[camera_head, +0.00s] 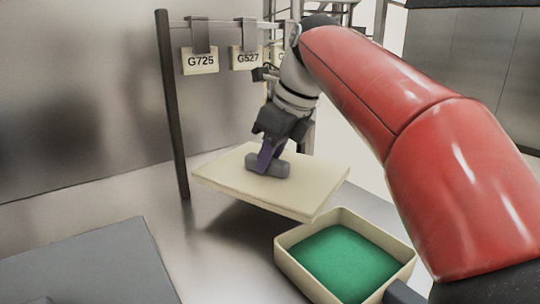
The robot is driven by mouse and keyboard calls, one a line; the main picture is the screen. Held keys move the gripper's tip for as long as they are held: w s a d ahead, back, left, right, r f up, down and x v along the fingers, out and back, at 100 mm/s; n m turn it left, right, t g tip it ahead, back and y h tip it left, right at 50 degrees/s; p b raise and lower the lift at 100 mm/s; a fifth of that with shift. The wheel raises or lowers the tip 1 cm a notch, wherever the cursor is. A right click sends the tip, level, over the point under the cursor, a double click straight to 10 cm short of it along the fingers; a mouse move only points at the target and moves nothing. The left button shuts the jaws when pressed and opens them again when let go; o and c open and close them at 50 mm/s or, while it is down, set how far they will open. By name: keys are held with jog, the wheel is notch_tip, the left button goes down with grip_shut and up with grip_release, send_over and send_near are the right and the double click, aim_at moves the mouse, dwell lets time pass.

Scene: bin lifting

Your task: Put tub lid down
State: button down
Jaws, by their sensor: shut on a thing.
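The tub lid (220,173) is a cream, rectangular slab with a dark grey handle (281,168) on its top. My gripper (267,160) is shut on this handle from above. The lid looks slightly tilted and appears to be held above the metal surface, left of and behind the tub. The tub (284,253) is a cream, open-topped container with green contents (345,262). The lid's near corner comes close to the tub's back left rim; I cannot tell whether they touch.
A dark post (172,110) stands behind the lid, with a rail carrying hanging tags, one reading G725 (200,61) and one G527 (247,58). A grey flat panel (95,270) lies front left. Bare metal surface (200,235) lies between panel and tub. A dark handle (402,292) is at the tub's front right.

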jog(key=shift+f, duration=0.45)
jog(key=shift+f, duration=0.1)
jog(key=c, duration=1.2)
grip_release()
jog(key=p+v, duration=0.3)
jog(key=v, duration=1)
jog(key=shift+p, duration=0.3)
jog(key=shift+a, duration=0.15)
